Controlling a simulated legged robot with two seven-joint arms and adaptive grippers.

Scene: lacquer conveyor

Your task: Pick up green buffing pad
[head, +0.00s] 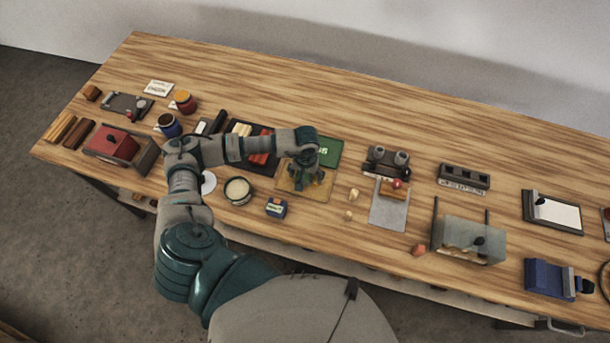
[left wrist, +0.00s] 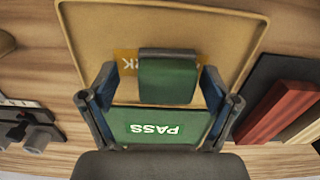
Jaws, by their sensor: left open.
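The green buffing pad (left wrist: 168,80) lies on the tan tray (left wrist: 105,20), partly covering an orange label, in the left wrist view. In the head view the tray (head: 322,192) is below my left gripper, which mostly hides the pad. My left gripper (head: 306,178) points down over the tray. In the left wrist view the left gripper (left wrist: 160,82) is open, with one finger on each side of the pad. I cannot tell whether the fingers touch it. My right gripper is not in view.
A green PASS tray (head: 328,152) adjoins the tan tray. A dark tray with red and cream bars (head: 258,158) is to the left. A round tin (head: 238,190) and a small dark box (head: 276,207) stand near the front edge. The back of the table is clear.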

